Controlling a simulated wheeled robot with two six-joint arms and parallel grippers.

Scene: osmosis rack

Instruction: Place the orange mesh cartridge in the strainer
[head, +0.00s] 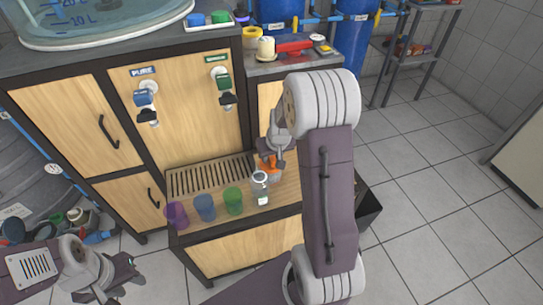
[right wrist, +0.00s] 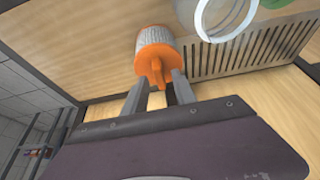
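The orange mesh cartridge (right wrist: 157,42) has a pale mesh body and an orange end with a narrow fin. In the head view its orange part (head: 268,168) shows low on the wooden ledge, partly hidden by my right arm. My right gripper (right wrist: 160,78) has its fingers on either side of the fin, with a gap visible between them. A clear open-topped vessel (head: 260,188) stands just in front of the cartridge; its rim shows in the right wrist view (right wrist: 224,14). I cannot tell whether it is the strainer. My left gripper (head: 118,280) is low at the left, away from the ledge.
Purple (head: 176,215), blue (head: 205,207) and green (head: 233,201) cups stand in a row along the ledge. A slotted drain grate (head: 210,176) lies behind them. Two taps (head: 145,96) are on the cabinet front above. Floor at the right is open.

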